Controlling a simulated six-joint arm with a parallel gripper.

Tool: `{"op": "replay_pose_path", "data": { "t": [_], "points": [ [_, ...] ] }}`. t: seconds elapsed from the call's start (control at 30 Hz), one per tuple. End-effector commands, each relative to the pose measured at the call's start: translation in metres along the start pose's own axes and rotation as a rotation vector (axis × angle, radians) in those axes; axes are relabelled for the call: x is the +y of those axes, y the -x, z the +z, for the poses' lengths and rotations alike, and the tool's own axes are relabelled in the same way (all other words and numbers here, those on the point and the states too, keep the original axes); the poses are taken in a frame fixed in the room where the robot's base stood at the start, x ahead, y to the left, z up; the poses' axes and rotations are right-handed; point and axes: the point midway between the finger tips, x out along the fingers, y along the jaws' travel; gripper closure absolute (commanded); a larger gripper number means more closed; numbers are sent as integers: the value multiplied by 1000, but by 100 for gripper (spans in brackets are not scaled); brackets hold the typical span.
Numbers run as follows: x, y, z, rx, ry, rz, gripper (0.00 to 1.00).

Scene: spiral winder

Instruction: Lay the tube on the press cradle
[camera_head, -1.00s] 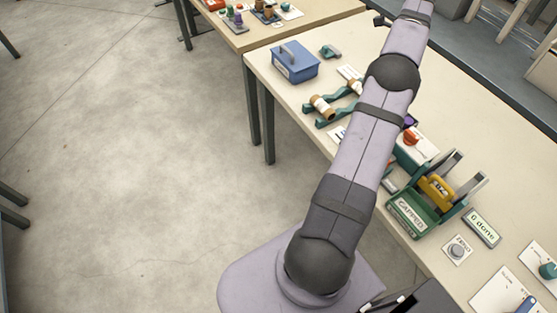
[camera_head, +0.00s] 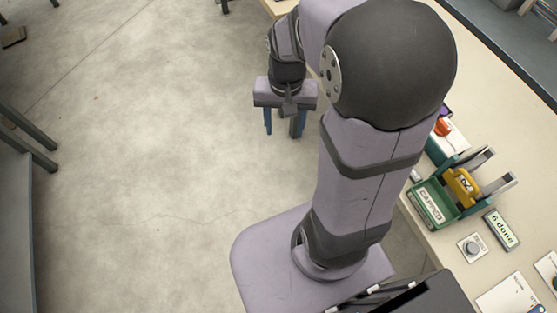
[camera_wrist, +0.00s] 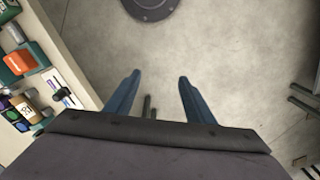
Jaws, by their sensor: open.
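My gripper (camera_head: 283,122) hangs over the bare floor, left of the bench, with its two blue fingers pointing down. The fingers also show in the wrist view (camera_wrist: 159,78), apart, with nothing between them. I cannot make out the tube or the press cradle for certain in the current views. A tan and dark cylinder (camera_wrist: 23,106) lies on the bench at the left of the wrist view, too small to identify.
On the bench (camera_head: 505,150) stand a green CAPPED box (camera_head: 433,203) with a yellow part (camera_head: 462,187), a "6 done" display (camera_head: 501,229) and a knob plate (camera_head: 472,248). An orange part (camera_wrist: 19,62) shows at the left of the wrist view. The floor (camera_head: 130,170) is clear.

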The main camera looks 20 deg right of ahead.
Motion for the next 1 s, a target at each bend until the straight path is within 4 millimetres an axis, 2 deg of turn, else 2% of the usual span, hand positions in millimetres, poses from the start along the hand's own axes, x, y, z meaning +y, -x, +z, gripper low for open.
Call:
{"op": "replay_pose_path", "data": {
  "t": [0.03, 0.1, 0.2, 0.3, 0.47, 1.0],
  "points": [
    [-5, -4, 21, 0, 106, 0, 51],
    [-8, -11, 43, -1, 234, 0, 51],
    [-9, -18, 67, -1, 372, 0, 51],
    [-8, -22, 81, -2, 455, 0, 51],
    [-8, -25, 88, -2, 500, 0, 51],
    [-7, -25, 88, -4, 496, 0, 51]
  ]
}}
